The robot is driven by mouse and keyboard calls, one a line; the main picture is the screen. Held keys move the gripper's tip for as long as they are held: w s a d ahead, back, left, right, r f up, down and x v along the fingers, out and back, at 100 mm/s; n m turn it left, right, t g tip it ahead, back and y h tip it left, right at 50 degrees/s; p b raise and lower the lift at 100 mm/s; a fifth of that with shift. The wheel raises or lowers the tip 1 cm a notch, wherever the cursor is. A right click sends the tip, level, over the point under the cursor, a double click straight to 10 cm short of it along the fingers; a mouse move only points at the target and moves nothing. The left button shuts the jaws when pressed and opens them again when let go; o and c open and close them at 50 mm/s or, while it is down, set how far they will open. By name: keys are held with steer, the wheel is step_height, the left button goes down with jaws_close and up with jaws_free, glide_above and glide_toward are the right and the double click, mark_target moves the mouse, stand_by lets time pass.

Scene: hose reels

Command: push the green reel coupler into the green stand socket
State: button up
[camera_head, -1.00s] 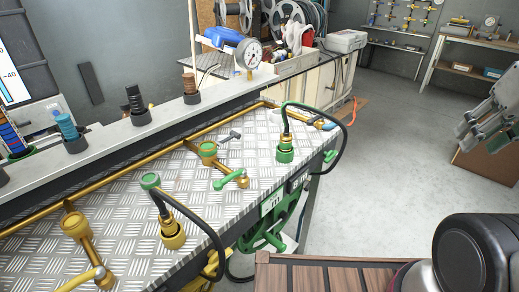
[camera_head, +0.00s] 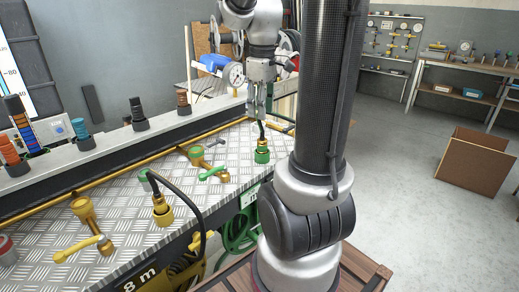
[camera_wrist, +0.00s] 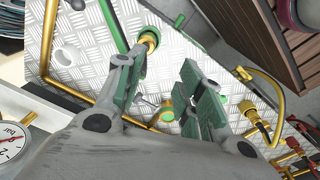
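The green reel coupler (camera_head: 262,141) stands upright, brass above, in a green cup (camera_head: 262,156) on the bench; how deep it sits is hard to tell. A dark hose bends up from it. A brass valve with a green-ringed opening (camera_head: 196,153) and a green lever (camera_head: 214,173) lies to its left. My gripper (camera_head: 259,112) points down above the coupler, apart from the cup. In the wrist view my gripper (camera_wrist: 165,85) has its fingers spread with nothing clearly between them. There the green-ringed valve opening (camera_wrist: 168,114) shows beyond the fingers; one finger partly hides nearby parts.
A yellow cup (camera_head: 162,214) with another hose coupler and a yellow-levered valve (camera_head: 83,208) stand further left. A pressure gauge (camera_head: 234,74) is behind my gripper. A brass pipe (camera_head: 110,180) runs along the bench's back. My arm hides the bench's right end.

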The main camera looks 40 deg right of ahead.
mark_target(262, 131)
steer(key=shift+n+g, duration=0.3)
steer(key=shift+n, duration=0.2)
steer(key=f, duration=0.3)
steer(key=w+d+f, duration=0.1)
steer(key=f, duration=0.2)
steer(key=w+d+f, duration=0.1)
steer(key=f, duration=0.2)
steer(key=shift+w+d+f, duration=0.1)
steer(key=shift+d+f, duration=0.05)
steer(key=shift+f, duration=0.1)
jaws_close()
